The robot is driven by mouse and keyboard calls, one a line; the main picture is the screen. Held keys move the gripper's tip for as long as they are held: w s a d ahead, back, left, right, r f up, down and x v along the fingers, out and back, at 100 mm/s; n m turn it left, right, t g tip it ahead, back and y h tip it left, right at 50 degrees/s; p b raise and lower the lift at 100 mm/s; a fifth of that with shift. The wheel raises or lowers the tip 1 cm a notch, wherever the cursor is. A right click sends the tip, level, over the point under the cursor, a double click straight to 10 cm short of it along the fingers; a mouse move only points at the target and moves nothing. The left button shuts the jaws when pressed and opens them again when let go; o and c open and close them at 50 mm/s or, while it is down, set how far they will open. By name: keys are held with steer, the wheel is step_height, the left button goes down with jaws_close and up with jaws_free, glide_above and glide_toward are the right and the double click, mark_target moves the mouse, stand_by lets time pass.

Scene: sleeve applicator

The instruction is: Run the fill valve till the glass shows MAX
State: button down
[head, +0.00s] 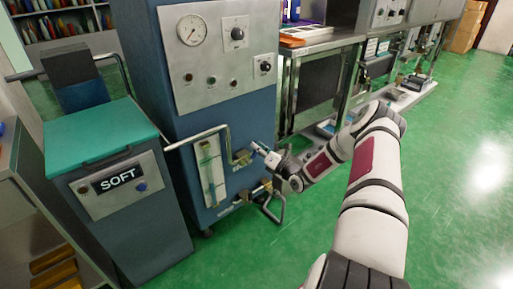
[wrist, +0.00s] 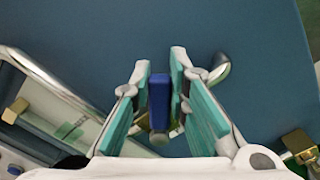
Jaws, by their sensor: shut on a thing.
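The fill valve's blue handle (wrist: 159,97) stands between my gripper's fingers in the wrist view, with brass and a curved metal pipe behind it. My gripper (wrist: 160,68) is shut on this handle. In the head view my gripper (head: 258,149) is at the front of the blue machine (head: 150,60), beside a brass fitting (head: 242,157); the handle is mostly hidden there. The tall sight glass (head: 210,172) is left of my gripper. It also shows in the wrist view (wrist: 90,125), partly cut off, with a green patch. I cannot read its level or a MAX mark.
A bent metal rail (head: 197,136) passes close to the sight glass. Lower pipes with a brass fitting (head: 267,187) sit below my gripper. A grey unit marked SOFT (head: 118,180) stands left. Steel benches (head: 320,45) stand behind; the green floor (head: 455,190) at right is clear.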

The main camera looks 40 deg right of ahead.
steer(key=shift+f+m, duration=0.25)
steer(key=shift+m, duration=0.05)
steer(key=c, duration=1.5)
jaws_free()
steer(key=shift+d, duration=0.1)
steer(key=shift+s+r, duration=0.1)
steer(key=shift+s, duration=0.05)
steer(key=s, duration=1.1)
steer(key=shift+s+d, duration=0.2)
steer(key=shift+s, duration=0.2)
